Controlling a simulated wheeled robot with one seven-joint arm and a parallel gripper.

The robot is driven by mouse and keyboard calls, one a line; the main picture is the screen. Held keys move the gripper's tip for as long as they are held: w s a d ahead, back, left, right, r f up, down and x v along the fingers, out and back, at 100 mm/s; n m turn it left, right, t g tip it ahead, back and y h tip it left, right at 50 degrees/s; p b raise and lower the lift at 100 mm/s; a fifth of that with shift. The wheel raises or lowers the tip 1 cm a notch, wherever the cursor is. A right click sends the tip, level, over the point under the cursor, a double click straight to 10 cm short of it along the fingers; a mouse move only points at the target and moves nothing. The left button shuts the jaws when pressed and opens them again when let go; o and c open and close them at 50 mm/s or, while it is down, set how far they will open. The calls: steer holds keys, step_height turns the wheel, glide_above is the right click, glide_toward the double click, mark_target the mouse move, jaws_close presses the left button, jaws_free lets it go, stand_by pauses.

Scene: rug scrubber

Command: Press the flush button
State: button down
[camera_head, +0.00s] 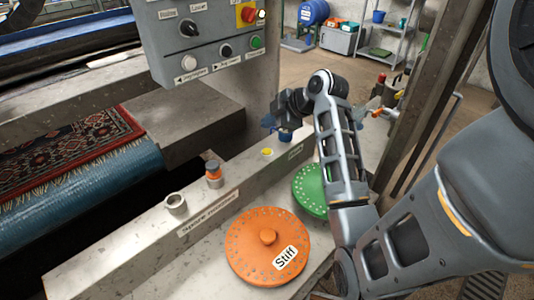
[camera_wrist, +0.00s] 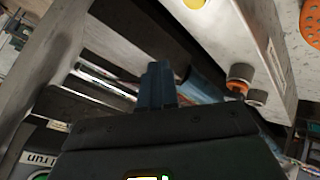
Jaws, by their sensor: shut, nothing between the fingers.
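A small round yellow button (camera_head: 267,152) sits on top of the grey ledge, with a small label beside it that I cannot read. It also shows at the top edge of the wrist view (camera_wrist: 194,3), partly cut off. My gripper (camera_head: 268,122) is above and behind the yellow button in the head view, apart from it. In the wrist view its dark blue fingers (camera_wrist: 158,82) are shut together and empty. A grey control panel (camera_head: 215,32) with several knobs and buttons hangs at the upper left. I cannot make out which button is marked flush.
The ledge (camera_head: 115,268) also carries an orange-topped fitting (camera_head: 213,170) and a grey socket (camera_head: 176,204). An orange disc marked Stiff (camera_head: 267,262) and a green disc (camera_head: 306,192) lie in front. A red patterned rug (camera_head: 80,150) is at the left. A metal post stands behind my arm.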

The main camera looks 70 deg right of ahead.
mark_target(269, 152)
steer(key=shift+f+b, duration=2.45)
steer(key=shift+f, duration=1.15)
steer(key=shift+f, duration=0.4)
steer(key=shift+f+b, duration=0.4)
steer(key=shift+b, duration=0.1)
steer(key=shift+r, duration=0.1)
steer(key=shift+r+p, duration=0.75)
step_height(269, 152, up, 5)
steer(key=p, duration=0.4)
